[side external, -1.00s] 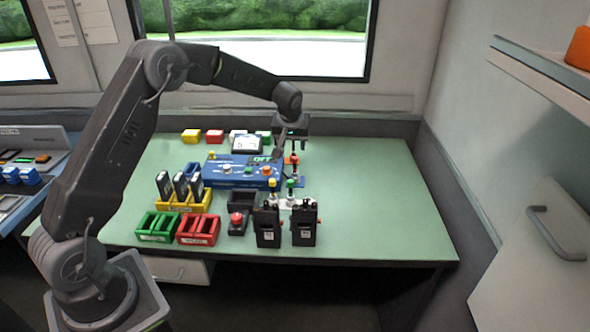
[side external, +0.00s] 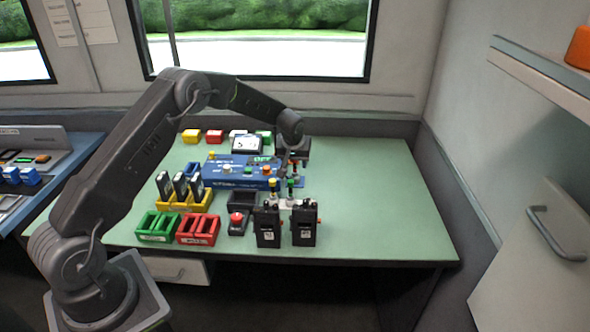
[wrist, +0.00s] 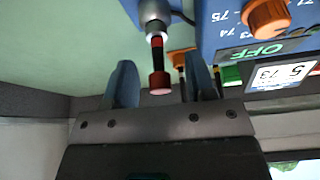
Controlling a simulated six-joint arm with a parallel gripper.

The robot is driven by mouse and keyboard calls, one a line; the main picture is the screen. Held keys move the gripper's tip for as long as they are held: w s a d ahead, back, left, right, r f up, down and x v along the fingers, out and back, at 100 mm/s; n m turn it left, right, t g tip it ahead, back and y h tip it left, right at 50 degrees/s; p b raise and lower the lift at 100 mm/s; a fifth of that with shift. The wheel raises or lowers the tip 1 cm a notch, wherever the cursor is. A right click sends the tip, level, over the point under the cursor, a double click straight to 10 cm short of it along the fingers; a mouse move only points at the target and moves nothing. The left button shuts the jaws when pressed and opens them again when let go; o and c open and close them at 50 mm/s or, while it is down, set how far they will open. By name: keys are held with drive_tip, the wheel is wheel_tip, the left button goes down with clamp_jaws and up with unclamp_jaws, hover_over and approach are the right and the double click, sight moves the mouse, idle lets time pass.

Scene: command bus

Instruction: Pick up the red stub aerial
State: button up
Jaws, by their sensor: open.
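The red stub aerial (wrist: 160,80) shows in the wrist view as a red cap with a dark band, joined to a grey metal connector (wrist: 154,18). My gripper (wrist: 162,76) is open. Its two fingers stand apart on either side of the red tip, with a gap visible on each side. In the side view, my gripper (side external: 294,164) is low over the right end of the blue panel, and mostly hides the red aerial there.
A blue panel (side external: 232,172) with knobs and an OFF label lies left of my gripper. Yellow (side external: 273,184) and green (side external: 291,184) aerials stand just in front. Two black radios (side external: 304,225) stand nearer the front edge. The table's right side (side external: 390,200) is clear.

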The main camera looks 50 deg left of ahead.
clamp_jaws()
idle(0.4)
wheel_tip(320, 180, up, 4)
drive_tip(key=shift+r, duration=0.1)
drive_tip(key=s+a+r, duration=0.6)
drive_tip(key=s+a, duration=0.2)
drive_tip(key=shift+a+r, duration=0.2)
drive_tip(key=shift+r, duration=0.2)
